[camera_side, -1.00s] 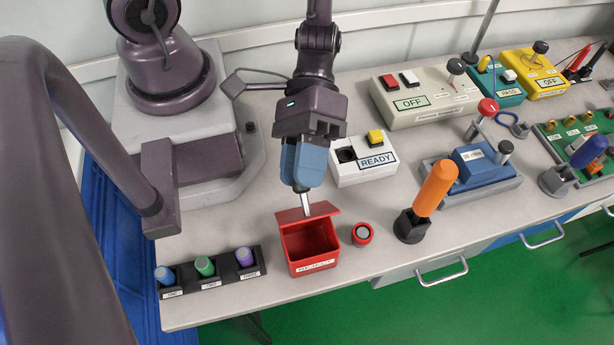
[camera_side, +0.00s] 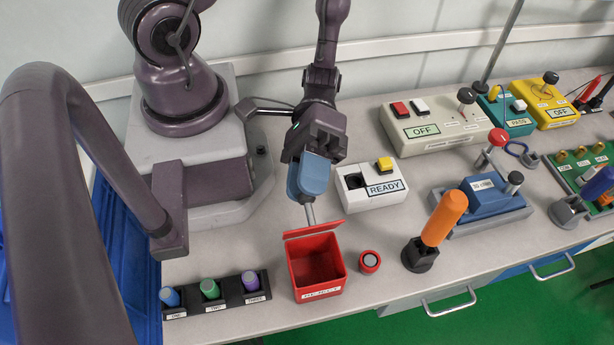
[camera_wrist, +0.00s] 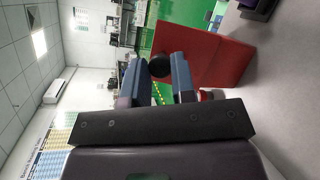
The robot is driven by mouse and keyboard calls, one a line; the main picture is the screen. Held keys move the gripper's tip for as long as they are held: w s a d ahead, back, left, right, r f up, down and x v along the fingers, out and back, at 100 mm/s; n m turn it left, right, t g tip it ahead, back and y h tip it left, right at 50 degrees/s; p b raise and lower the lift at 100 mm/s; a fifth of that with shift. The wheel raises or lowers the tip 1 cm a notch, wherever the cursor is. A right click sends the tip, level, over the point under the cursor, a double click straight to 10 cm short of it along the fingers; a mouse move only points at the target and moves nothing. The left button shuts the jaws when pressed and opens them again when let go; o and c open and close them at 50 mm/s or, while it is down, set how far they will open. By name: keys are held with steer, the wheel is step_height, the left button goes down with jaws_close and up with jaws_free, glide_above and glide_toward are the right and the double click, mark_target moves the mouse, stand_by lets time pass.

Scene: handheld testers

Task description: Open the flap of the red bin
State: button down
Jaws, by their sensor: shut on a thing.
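The red bin (camera_side: 318,287) stands near the table's front edge in the side view. Its flap (camera_side: 313,229) is raised along the back edge, and the bin's inside is exposed. A silver stem (camera_side: 310,213) runs from the flap up to my gripper (camera_side: 308,192). My gripper's blue fingers are shut on this flap handle, above and behind the bin. In the wrist view, a dark round knob (camera_wrist: 161,67) shows between my gripper's fingers (camera_wrist: 160,72), with a red surface (camera_wrist: 205,52) beyond it. The fingers hide the handle's top in the side view.
A small red round piece (camera_side: 370,262) stands right of the bin, then an orange handle (camera_side: 444,218) in a black base. A black rack (camera_side: 216,305) with several coloured caps is at left. The white READY box (camera_side: 371,199) stands behind right.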

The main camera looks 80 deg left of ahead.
steer(key=c, duration=1)
jaws_free()
steer(key=shift+o, duration=0.2)
steer(key=shift+w+a, duration=0.1)
steer(key=v, duration=0.7)
steer(key=shift+a, duration=0.15)
